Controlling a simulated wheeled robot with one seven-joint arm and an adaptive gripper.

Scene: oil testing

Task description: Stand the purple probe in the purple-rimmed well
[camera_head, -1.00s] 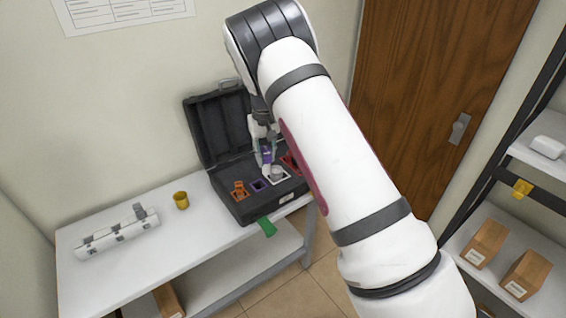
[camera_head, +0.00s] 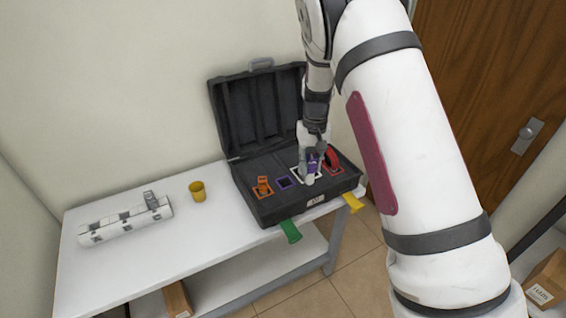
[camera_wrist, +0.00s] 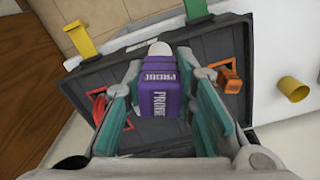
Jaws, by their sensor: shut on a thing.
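The purple probe (camera_head: 313,163) is held between the fingers of my gripper (camera_head: 313,155). In the wrist view the purple probe (camera_wrist: 162,90) shows its printed label, with teal finger pads on both sides. My gripper is shut on it, over the right half of the open black case. The purple-rimmed well (camera_head: 285,183) is left of the probe and looks empty; I cannot make it out in the wrist view. A pale rounded piece shows just beyond the probe; I cannot tell whether it belongs to it.
A white-rimmed well (camera_head: 297,175) lies below the gripper. The orange piece (camera_head: 263,185) and red piece (camera_head: 333,157) flank it in the black case (camera_head: 262,209). A yellow cup (camera_head: 197,192) and white rack (camera_head: 125,221) stand left. The case lid is raised behind.

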